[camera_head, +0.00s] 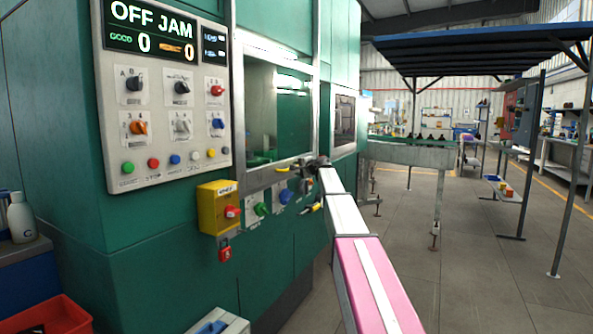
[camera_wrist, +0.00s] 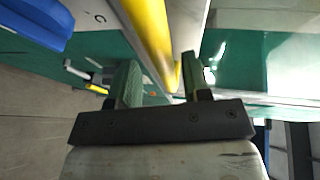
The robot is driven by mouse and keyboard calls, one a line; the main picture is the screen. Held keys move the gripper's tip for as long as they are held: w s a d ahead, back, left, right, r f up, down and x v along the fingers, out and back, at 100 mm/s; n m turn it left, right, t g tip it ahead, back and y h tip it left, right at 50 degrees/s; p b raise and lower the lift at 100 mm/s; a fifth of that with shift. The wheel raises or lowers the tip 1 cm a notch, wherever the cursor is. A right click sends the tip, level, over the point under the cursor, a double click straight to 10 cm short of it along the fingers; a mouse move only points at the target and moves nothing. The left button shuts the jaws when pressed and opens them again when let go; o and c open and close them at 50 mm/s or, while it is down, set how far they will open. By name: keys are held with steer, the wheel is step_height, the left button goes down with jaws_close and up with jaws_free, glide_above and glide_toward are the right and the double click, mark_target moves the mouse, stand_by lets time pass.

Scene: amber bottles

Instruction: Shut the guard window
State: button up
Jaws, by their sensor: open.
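The guard window (camera_head: 293,110) is a metal-framed opening in the green machine, in the head view. Its right part looks like a greenish pane, its left part looks into the machine; I cannot tell exactly how far it stands open. My gripper (camera_head: 318,163) is at the window's lower right corner. In the wrist view, my gripper (camera_wrist: 160,75) is open, with a yellow bar-shaped handle (camera_wrist: 147,35) running down between its two fingers. Contact with the fingers is not clear.
A control panel (camera_head: 165,100) reads "OFF JAM". A yellow box with a red button (camera_head: 218,208) and a red padlock (camera_head: 225,252) sit below the window. Green (camera_head: 261,209) and blue (camera_head: 285,196) knobs lie close under my gripper.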

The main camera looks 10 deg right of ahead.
steer(key=v, duration=0.9)
steer(key=shift+s, duration=0.1)
steer(key=s+a+f+n+g+h, duration=0.1)
steer(key=s+a+f+n+g, duration=0.1)
steer(key=s+f, duration=0.65)
steer(key=s+a+f+n+g+h, duration=0.1)
steer(key=s+a+f+g, duration=0.3)
steer(key=f, duration=0.8)
steer(key=s+a+f+n+g+h, duration=0.1)
steer(key=s+f+n, duration=0.1)
steer(key=s+f, duration=0.65)
steer(key=s+f+n+g+h, duration=0.2)
steer(key=s+f+n+g, duration=0.1)
steer(key=s+f, duration=0.7)
steer(key=s+f+n+g+h, duration=0.2)
steer(key=s+f, duration=0.8)
steer(key=s, duration=0.8)
steer(key=shift+d+f+n+g+h, duration=0.3)
steer(key=shift+d+n+g+h, duration=0.25)
steer(key=shift+g, duration=0.25)
steer(key=shift+a, duration=0.1)
